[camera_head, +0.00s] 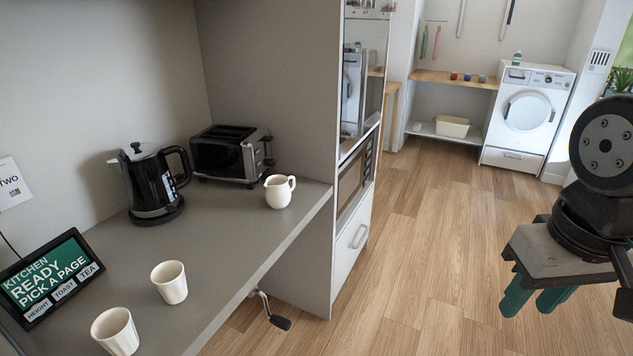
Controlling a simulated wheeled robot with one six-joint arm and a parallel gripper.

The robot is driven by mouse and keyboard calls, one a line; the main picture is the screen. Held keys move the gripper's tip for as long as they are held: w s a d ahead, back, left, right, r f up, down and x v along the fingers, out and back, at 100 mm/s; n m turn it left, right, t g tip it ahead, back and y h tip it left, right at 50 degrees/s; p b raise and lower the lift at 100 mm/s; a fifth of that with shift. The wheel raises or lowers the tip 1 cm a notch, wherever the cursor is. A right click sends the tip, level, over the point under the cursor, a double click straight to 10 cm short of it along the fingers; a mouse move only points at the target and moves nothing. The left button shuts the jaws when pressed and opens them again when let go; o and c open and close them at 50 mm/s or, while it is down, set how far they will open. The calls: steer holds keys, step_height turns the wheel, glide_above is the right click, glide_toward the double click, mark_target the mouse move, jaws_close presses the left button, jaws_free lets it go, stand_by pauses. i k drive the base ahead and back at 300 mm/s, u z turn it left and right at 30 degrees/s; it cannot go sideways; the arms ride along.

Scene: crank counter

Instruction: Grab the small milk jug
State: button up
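The small milk jug (279,191) is white and stands upright on the grey counter (235,240), near its right end and close to the front edge. Its handle points right and its spout points left. My gripper (535,301) is at the right of the view, over the floor and well apart from the jug. Its green fingers point down and a gap shows between them. Nothing shows between the fingers, though part of the gripper is cut off by the picture's edge.
A black toaster (231,155) stands behind the jug, a black kettle (150,184) to its left. Two white cups (170,282) and a tablet (51,277) are at the front left. A crank (270,313) hangs under the counter edge. A tall cabinet (290,90) adjoins the right end.

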mark_target(278, 191)
steer(key=z, duration=0.2)
steer(key=i, duration=0.7)
steer(key=u, duration=0.5)
steer(key=i, duration=0.75)
steer(key=u, duration=0.65)
